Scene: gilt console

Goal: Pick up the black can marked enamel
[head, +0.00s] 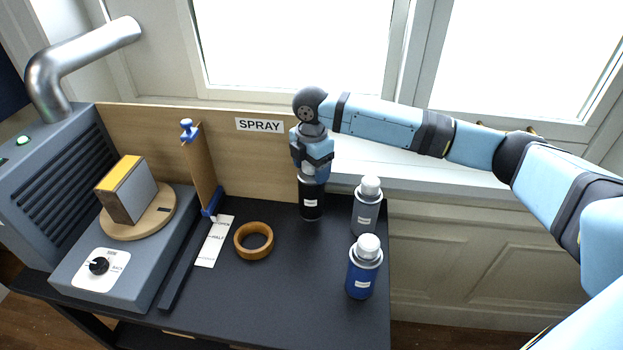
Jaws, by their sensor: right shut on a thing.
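The black can (311,203) stands upright at the back of the dark table, below the SPRAY sign. It has a small white label whose words are too small to read. My right gripper (312,170) comes down on it from above and is shut around its top, which is partly hidden by the fingers. The can appears to be on or very close to the table top; I cannot tell if there is a gap. My left gripper is not in view.
A grey can (367,212) and a blue can (362,275) stand to the right, near the table's right edge. A wooden ring (253,241) and a white card (214,242) lie to the left. A grey machine (110,265) with a turntable (150,222) fills the left side.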

